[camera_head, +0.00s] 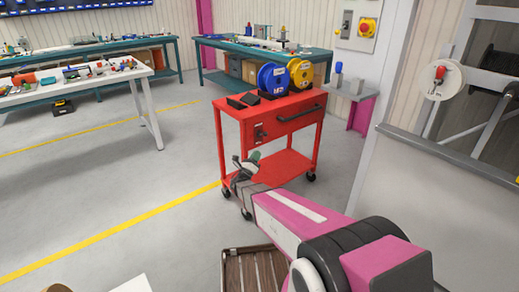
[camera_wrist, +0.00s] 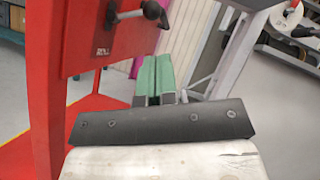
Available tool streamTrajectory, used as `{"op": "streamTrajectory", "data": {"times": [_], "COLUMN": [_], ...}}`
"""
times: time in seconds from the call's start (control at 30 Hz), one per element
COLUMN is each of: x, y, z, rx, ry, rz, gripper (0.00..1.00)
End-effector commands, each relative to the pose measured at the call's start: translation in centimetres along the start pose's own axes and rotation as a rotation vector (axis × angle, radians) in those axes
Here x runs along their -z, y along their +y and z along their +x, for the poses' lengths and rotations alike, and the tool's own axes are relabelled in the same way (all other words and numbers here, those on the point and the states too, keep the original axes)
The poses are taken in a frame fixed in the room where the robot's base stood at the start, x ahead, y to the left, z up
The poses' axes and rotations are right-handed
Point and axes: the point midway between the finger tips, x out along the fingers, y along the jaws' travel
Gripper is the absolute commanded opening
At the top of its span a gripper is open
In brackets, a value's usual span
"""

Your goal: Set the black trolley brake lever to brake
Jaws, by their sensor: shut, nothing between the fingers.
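The red trolley (camera_head: 290,112) stands in the middle of the head view, and its red side panel fills the upper left of the wrist view. The black brake lever (camera_wrist: 135,14) sticks out from this panel (camera_wrist: 85,35), its round knob pointing right. It shows small and dark on the trolley's side in the head view (camera_head: 258,132). A small label below it is too blurred to read surely. My gripper (camera_wrist: 152,68) has green fingers, shut and empty. It is below the lever and apart from it. In the head view my gripper (camera_head: 252,158) is beside the trolley's front left.
A blue reel (camera_head: 272,79), a yellow reel (camera_head: 300,72) and a black tray (camera_head: 242,100) sit on the trolley top. A wooden crate (camera_head: 250,270) lies on the floor below my arm. A grey panel (camera_head: 440,200) stands at right. Floor left of the trolley is clear.

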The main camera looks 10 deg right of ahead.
Motion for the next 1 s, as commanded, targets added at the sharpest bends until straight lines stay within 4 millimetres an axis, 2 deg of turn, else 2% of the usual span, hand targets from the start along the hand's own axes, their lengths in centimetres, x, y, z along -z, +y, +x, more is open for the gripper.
{"op": "streamTrajectory", "data": {"times": [0.03,0.2,0.4,0.83,1.0], "x": [-0.1,-0.1,-0.2,-0.1,0.9], "y": [-0.3,-0.8,-1.1,-1.1,-2.6], "z": [-1.2,-4.1,-5.9,-6.2,-5.3], "rx": [-0.003,-0.001,0.0,0.002,0.026], "ry": [0.0,-0.001,0.0,0.002,0.082], "rz": [0.001,0.001,0.001,0.002,0.058], "gripper": [0.0,0.0,0.0,0.0,0.0]}}
